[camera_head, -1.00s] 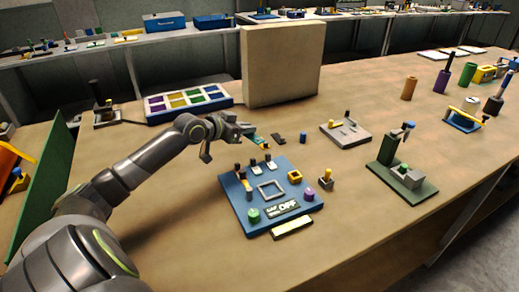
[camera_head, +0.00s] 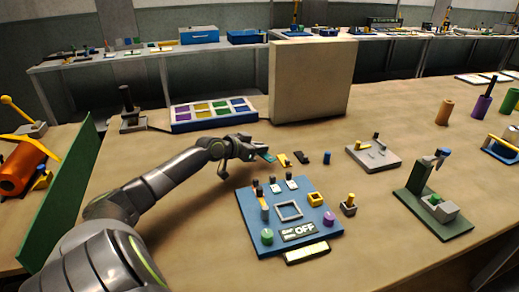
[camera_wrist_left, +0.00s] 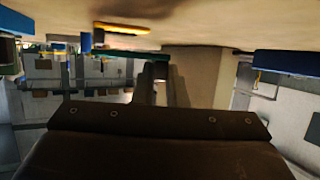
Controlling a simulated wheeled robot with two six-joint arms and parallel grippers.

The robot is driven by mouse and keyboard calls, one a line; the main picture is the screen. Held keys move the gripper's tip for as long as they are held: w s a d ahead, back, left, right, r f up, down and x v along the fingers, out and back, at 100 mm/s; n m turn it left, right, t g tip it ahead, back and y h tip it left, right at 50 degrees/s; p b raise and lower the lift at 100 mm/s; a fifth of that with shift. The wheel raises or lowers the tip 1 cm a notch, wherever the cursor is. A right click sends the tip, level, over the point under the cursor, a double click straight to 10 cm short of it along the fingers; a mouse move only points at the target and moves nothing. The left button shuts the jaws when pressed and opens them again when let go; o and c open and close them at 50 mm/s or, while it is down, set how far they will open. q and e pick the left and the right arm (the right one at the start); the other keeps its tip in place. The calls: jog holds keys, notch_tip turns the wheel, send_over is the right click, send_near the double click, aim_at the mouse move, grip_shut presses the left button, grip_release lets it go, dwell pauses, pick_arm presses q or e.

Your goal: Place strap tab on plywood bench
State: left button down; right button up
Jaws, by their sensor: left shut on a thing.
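My left gripper (camera_head: 256,151) is low over the middle of the plywood bench (camera_head: 400,255), behind the blue panel. It is shut on a small teal-green strip, taken as the strap tab (camera_head: 269,157), which sticks out past the fingertips. In the left wrist view the strip (camera_wrist_left: 125,56) shows as a thin green bar by the fingers (camera_wrist_left: 160,80), and the bench is at the top. I cannot tell whether the strip touches the bench. My right gripper is not in view.
A yellow piece (camera_head: 284,160), a dark piece (camera_head: 299,157) and a blue cylinder (camera_head: 326,158) are just right of the gripper. The blue panel (camera_head: 250,210) stands in front. A beige block (camera_head: 310,80) and a tray of coloured squares (camera_head: 183,122) are behind.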

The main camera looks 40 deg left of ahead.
pick_arm(q)
jog(key=shift+f, duration=0.3)
jog(key=shift+f+b, duration=0.55)
jog(key=shift+b, duration=0.05)
jog(key=shift+s, duration=0.1)
jog(key=c, duration=1.5)
grip_release()
jog(key=shift+f, duration=0.15)
jog(key=shift+o, duration=0.2)
jog(key=shift+d, duration=0.1)
jog(key=shift+f, duration=0.1)
